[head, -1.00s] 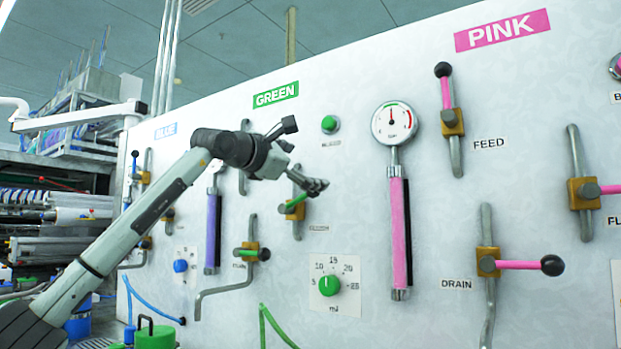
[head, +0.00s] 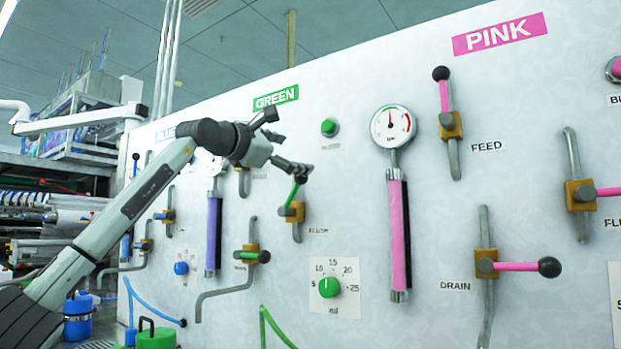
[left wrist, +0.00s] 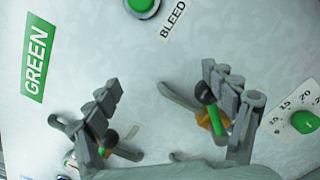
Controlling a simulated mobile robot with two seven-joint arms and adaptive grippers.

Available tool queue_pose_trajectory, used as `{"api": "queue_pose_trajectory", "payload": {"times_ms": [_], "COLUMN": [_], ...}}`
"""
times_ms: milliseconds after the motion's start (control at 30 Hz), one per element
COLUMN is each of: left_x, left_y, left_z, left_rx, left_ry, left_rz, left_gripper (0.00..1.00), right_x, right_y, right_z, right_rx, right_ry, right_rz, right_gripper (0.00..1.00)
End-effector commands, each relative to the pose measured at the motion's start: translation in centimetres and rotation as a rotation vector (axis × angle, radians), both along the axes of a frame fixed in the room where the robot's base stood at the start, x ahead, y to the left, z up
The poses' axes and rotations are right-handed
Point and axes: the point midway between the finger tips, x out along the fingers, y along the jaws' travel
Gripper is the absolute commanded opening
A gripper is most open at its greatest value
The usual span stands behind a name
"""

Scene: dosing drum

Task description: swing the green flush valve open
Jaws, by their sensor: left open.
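The green flush valve (head: 291,210) on the panel has an orange body, a grey pipe and a green lever that points up and slightly right. The lever's top end is hidden at my left gripper's lower finger in the head view. My left gripper (head: 287,142) is open, with its fingers spread one above the other in front of the panel. In the left wrist view, the flush valve's black knob (left wrist: 205,93) lies against or just beside the inner side of the right-hand finger of my left gripper (left wrist: 168,105). Whether they touch is unclear. My right gripper is out of view.
The green feed valve (left wrist: 127,154) sits close to the left-hand finger in the wrist view. The green drain valve (head: 250,256) and dosing dial (head: 329,287) are below. The pink gauge (head: 392,126) stands to the right.

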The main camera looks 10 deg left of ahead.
Motion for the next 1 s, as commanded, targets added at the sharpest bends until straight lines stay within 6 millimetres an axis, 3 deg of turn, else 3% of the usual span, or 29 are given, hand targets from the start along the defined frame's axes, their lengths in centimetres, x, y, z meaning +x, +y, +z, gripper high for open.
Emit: {"api": "queue_pose_trajectory", "payload": {"times_ms": [33,467,1000], "left_x": [2.0,2.1,1.4], "left_y": [2.9,3.2,1.8], "left_z": [-3.4,-3.4,-3.5], "left_rx": [0.029,0.027,0.019], "left_ry": [0.064,0.062,0.05], "left_rz": [0.055,0.053,0.04], "left_gripper": [0.97,0.97,0.97], "right_x": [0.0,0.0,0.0], "right_y": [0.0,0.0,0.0], "right_z": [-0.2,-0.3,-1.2], "right_rx": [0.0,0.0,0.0], "right_ry": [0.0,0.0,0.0], "right_rz": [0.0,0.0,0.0], "right_gripper": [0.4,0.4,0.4]}}
